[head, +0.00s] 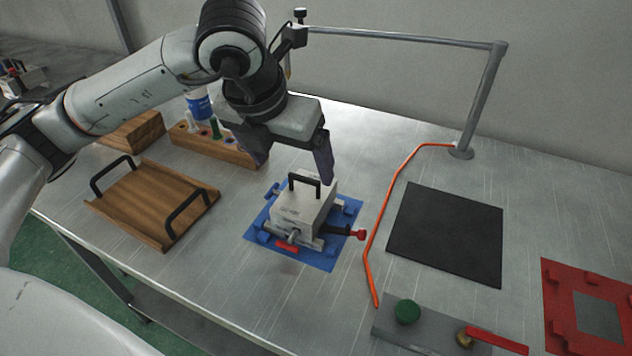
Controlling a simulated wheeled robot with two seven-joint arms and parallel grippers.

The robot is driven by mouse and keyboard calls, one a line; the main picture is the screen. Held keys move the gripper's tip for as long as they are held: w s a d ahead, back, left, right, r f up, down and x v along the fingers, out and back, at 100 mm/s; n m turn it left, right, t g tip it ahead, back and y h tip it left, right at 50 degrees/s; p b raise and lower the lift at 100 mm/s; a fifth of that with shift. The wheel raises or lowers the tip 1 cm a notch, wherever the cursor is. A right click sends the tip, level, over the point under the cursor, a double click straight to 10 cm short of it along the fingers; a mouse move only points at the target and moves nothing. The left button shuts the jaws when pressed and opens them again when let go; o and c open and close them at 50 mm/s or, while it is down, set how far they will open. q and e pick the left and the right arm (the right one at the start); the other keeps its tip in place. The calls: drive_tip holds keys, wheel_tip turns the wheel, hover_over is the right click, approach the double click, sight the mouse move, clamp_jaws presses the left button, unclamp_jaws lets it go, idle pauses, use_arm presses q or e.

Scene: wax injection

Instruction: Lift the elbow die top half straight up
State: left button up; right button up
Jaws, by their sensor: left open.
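The elbow die top half (305,205) is a pale grey block with a black bar handle (305,182) on top. It sits level in the fixture on a blue mat (318,258), with clamps and red-tipped levers around its base. The lower half is mostly hidden under it. My left gripper (292,166) is open above the die, its fingers pointing down on either side of the handle in the picture. I cannot tell whether a finger touches anything. My right gripper is not in view.
A wooden tray (150,200) with black handles stands left, and a wooden rack (225,150) with bottles stands behind. An orange hose (367,245) runs right of the die. A black mat (447,235), a valve panel (390,318) and a red fixture (560,320) lie farther right.

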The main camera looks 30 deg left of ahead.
sight(303, 179)
use_arm(q)
drive_tip(key=shift+s+x, duration=0.25)
drive_tip(key=shift+x, duration=0.95)
drive_tip(key=shift+w+f, duration=0.1)
drive_tip(key=shift+f, duration=0.3)
drive_tip(key=shift+w+d+p+x, duration=0.15)
drive_tip(key=shift+p+x, duration=0.1)
drive_tip(key=shift+x, duration=0.65)
drive_tip(key=shift+w+d+p+x, duration=0.1)
drive_tip(key=shift+d+p+x, duration=0.1)
drive_tip(key=shift+x, duration=0.7)
drive_tip(key=shift+d+p+x, duration=0.1)
drive_tip(key=shift+p+x, duration=0.15)
drive_tip(key=shift+x, duration=0.65)
drive_tip(key=shift+r, duration=0.15)
drive_tip(key=c, duration=1.6)
drive_tip(key=shift+w+r, duration=0.1)
drive_tip(key=shift+c, duration=0.8)
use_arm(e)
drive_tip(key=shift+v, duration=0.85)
